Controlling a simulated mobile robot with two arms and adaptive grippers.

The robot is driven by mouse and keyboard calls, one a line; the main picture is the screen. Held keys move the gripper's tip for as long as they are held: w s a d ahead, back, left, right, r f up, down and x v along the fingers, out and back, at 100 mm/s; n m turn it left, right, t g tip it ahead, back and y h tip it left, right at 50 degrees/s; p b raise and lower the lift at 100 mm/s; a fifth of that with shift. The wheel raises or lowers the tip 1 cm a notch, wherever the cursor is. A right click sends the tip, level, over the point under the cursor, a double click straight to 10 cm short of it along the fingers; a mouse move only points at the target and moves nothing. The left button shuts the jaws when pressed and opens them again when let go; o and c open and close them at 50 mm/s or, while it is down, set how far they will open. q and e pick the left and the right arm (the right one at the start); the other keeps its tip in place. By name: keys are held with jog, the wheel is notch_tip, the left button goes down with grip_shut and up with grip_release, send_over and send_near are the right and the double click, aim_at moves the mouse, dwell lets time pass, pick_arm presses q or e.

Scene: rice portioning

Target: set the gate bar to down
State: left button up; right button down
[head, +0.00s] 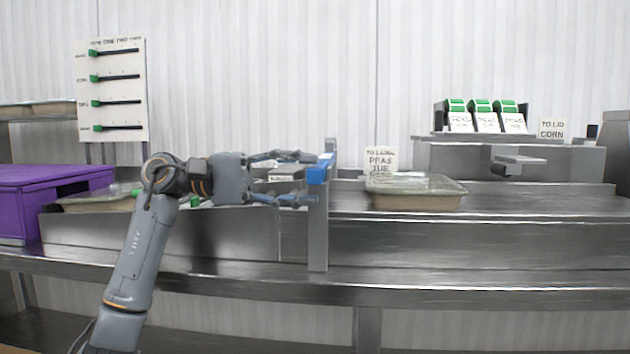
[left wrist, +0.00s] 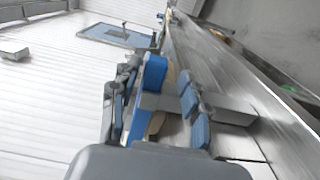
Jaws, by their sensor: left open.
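The gate bar (head: 321,168) is blue and sits at the top of an upright grey post (head: 318,235) at the front edge of the conveyor. It points away from me in the head view, so its tilt is hard to judge. My left gripper (head: 309,179) is open and level with the bar, its fingers reaching to the bar and post from the left. In the left wrist view the blue bar (left wrist: 153,72) shows between the spread fingers of my left gripper (left wrist: 160,100). Contact cannot be told. My right gripper is not in view.
A lidded tray (head: 415,200) sits on the conveyor right of the post. Another tray (head: 95,203) lies left, beside a purple crate (head: 50,180). A panel with green sliders (head: 112,90) stands at the back left. A label rack (head: 485,133) stands back right.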

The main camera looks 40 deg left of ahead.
pick_arm(q)
jog(key=v, duration=0.9)
jog(key=shift+a, duration=0.2)
